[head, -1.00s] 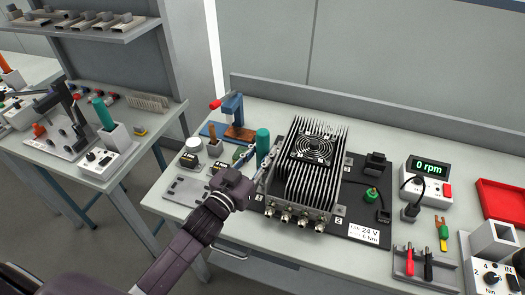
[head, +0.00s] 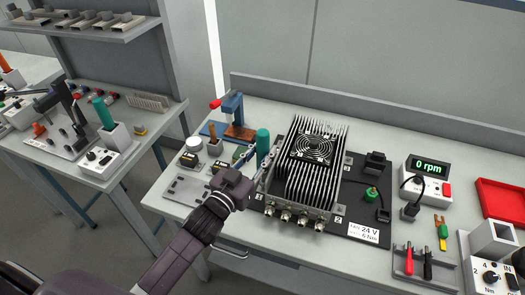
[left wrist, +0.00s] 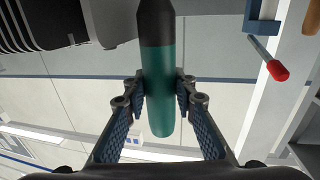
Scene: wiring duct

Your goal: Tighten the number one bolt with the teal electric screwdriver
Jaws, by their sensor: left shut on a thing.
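The teal electric screwdriver (head: 263,140) stands upright at the left side of the finned unit, teal handle up. My left gripper (head: 263,162) is shut on it. In the left wrist view the teal handle with its dark end (left wrist: 160,85) lies between the two blue fingers of my left gripper (left wrist: 160,92). The screwdriver's tip is hidden in both views. The finned unit (head: 318,165) with a fan on top sits on a black plate (head: 365,205) with small number labels. The number one bolt cannot be made out; my gripper and wrist cover that corner.
A blue press with a red knob (head: 233,108) stands behind the gripper. A 0 rpm display (head: 431,166), a red tray (head: 502,208) and a torque box (head: 488,275) are at the right. Another teal-handled tool (head: 103,112) stands on the left bench.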

